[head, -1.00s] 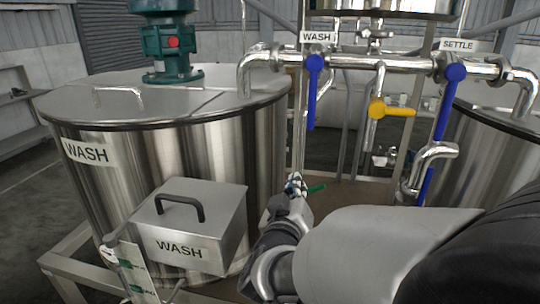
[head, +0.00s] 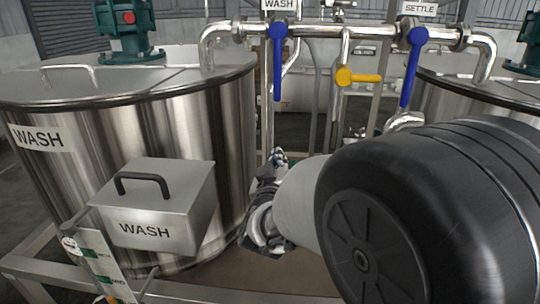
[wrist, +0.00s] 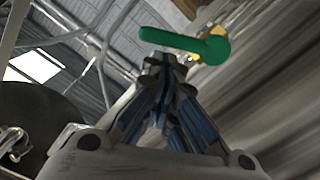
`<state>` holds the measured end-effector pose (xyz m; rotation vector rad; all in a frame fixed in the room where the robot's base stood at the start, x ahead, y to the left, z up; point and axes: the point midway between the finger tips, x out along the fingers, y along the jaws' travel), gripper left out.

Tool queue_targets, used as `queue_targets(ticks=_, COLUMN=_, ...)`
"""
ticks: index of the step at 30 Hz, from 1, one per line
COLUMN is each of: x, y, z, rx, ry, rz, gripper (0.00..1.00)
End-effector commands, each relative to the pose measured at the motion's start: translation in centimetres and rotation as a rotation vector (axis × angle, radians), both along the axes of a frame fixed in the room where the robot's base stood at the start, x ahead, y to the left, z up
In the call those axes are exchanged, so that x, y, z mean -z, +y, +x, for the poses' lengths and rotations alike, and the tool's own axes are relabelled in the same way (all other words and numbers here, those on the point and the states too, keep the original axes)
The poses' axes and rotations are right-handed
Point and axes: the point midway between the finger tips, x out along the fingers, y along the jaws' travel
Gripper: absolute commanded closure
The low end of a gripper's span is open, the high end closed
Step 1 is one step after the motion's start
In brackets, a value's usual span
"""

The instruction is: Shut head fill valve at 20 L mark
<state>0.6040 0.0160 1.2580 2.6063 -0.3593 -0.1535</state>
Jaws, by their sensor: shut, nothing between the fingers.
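In the wrist view a green valve lever (wrist: 190,44) with a brass-coloured hub lies just beyond my gripper (wrist: 165,68). The fingers are shut and empty, and I cannot tell whether the tips touch the lever. In the head view my gripper (head: 277,158) is beside the wash tank, below the pipes, and the green lever is hidden. A blue lever (head: 277,62) under the WASH sign and a blue lever (head: 412,68) under the SETTLE sign both hang down. A yellow lever (head: 358,77) between them points right. I cannot make out a 20 L mark.
The steel wash tank (head: 130,130) stands at left, with a WASH box (head: 155,205) at its front. A marked board (head: 105,268) is at the lower left. Another tank (head: 455,100) stands at right behind my arm. Steel pipework (head: 330,31) runs across the top.

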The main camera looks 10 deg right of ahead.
Motion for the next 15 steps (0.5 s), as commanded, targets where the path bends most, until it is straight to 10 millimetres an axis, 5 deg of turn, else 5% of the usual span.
queue_targets(ticks=15, x=0.26, y=-0.43, z=-0.13, rx=0.001, ry=-0.021, rz=0.075, gripper=1.00)
